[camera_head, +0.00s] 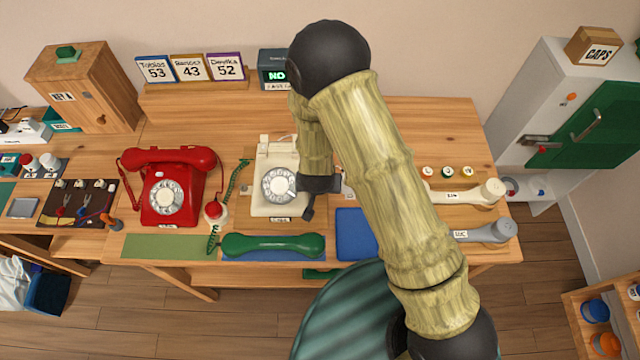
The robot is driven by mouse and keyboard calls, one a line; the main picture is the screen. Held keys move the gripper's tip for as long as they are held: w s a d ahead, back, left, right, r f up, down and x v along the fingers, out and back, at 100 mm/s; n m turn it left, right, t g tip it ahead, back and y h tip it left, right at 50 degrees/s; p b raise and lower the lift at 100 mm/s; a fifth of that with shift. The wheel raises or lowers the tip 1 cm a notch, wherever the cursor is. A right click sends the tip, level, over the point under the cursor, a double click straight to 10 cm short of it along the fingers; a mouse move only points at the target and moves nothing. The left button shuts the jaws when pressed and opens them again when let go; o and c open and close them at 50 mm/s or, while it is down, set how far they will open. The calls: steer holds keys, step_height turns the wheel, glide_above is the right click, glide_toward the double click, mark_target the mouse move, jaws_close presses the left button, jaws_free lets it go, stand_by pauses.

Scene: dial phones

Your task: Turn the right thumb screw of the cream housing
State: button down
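The cream housing (259,209) is a dial phone body with a round white dial (280,186). It stands on the wooden table left of the picture's middle. My gripper (308,212) points down at the right edge of the housing, beside the dial. My arm and gripper cover the housing's right side. The right thumb screw cannot be made out behind them. The fingers are small and dark, and whether they are open or shut cannot be seen.
A red dial phone (182,213) stands to the left. A green handset (272,246) lies in front of the housing on a blue mat. A blue pad (354,232) lies to the right. White (478,193) and grey (486,233) handsets lie further right.

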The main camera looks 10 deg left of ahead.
stand_by(0.4)
steer(key=c, duration=1.3)
jaws_free()
steer(key=shift+a, duration=0.1)
steer(key=shift+r, duration=0.1)
steer(key=shift+w+r+p, duration=0.1)
steer(key=shift+r+p, duration=0.3)
steer(key=shift+r, duration=0.05)
steer(key=p+v, duration=0.5)
steer(key=v, duration=0.2)
steer(key=shift+s+d, duration=0.2)
steer(key=shift+s, duration=0.05)
